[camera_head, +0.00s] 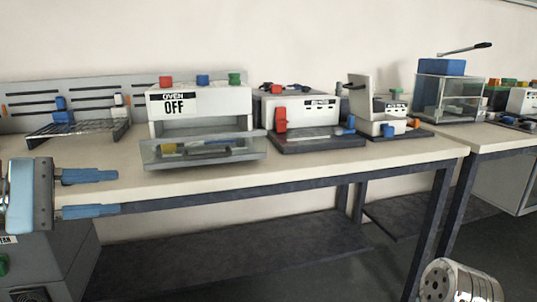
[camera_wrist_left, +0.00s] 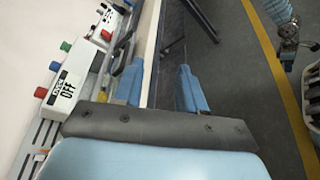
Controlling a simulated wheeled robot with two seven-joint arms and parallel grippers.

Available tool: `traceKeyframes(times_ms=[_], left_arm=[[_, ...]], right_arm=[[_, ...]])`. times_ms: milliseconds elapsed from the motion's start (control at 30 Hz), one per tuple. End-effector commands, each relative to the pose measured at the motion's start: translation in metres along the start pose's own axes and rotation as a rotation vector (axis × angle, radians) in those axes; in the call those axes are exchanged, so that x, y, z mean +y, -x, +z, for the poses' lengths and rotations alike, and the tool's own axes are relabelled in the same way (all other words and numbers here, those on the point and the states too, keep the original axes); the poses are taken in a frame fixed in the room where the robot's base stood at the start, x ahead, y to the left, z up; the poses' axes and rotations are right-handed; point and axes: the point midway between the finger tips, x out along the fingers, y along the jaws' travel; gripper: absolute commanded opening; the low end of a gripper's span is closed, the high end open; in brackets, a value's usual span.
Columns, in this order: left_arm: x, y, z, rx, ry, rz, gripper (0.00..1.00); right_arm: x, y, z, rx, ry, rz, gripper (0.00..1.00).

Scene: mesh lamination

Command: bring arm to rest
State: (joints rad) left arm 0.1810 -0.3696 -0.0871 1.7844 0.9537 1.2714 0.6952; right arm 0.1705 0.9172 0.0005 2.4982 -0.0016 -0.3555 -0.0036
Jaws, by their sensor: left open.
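My left gripper (camera_head: 119,192) is at the left of the head view, in front of the workbench's front edge. Its two blue fingers are apart with nothing between them, so it is open and empty. In the left wrist view the open fingers (camera_wrist_left: 160,68) point along the bench (camera_head: 300,165) edge, with the bench edge and dark floor beyond. The right gripper's fingers are not seen. A round metal part (camera_head: 460,282), perhaps of my right arm, shows at the bottom right of the head view.
On the bench stand a white oven marked OFF (camera_head: 200,108) with a glass door, a wire rack (camera_head: 78,130), a white machine with a red lever (camera_head: 305,118) and a smaller white device (camera_head: 360,95). A glass-sided press (camera_head: 450,92) stands on the right bench. A grey cabinet (camera_head: 50,262) is below my left gripper.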

Motion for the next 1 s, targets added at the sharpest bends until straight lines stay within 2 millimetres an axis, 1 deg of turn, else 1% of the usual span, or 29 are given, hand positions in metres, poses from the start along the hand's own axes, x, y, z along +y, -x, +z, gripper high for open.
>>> traceKeyframes(times_ms=[67, 367, 467, 533, 667, 767, 867, 900, 967, 1000], left_arm=[[-0.001, -0.003, -0.004, 0.004, 0.004, -0.005, 0.40], [-0.017, -0.031, -0.046, 0.071, 0.026, -0.061, 0.40], [-0.026, -0.043, -0.065, 0.102, 0.034, -0.091, 0.40], [-0.035, -0.054, -0.081, 0.128, 0.037, -0.118, 0.40], [-0.062, -0.079, -0.117, 0.186, 0.040, -0.190, 0.40], [-0.092, -0.101, -0.149, 0.237, 0.032, -0.268, 0.40], [-0.138, -0.126, -0.186, 0.294, 0.004, -0.381, 0.40], [-0.164, -0.137, -0.202, 0.316, -0.016, -0.442, 0.40], [-0.208, -0.153, -0.224, 0.340, -0.064, -0.546, 0.40], [-0.241, -0.162, -0.236, 0.348, -0.107, -0.620, 0.40]], right_arm=[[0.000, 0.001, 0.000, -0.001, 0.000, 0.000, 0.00], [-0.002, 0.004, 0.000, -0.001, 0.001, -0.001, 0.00], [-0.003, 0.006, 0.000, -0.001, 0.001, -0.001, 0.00], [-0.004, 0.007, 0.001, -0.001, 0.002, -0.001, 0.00], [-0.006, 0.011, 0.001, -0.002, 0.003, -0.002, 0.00], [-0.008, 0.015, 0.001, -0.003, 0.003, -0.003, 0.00], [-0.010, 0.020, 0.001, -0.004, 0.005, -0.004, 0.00], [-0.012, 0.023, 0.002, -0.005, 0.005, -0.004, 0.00], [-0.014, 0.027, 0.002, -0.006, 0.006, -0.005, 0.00], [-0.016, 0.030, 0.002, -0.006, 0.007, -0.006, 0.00]])
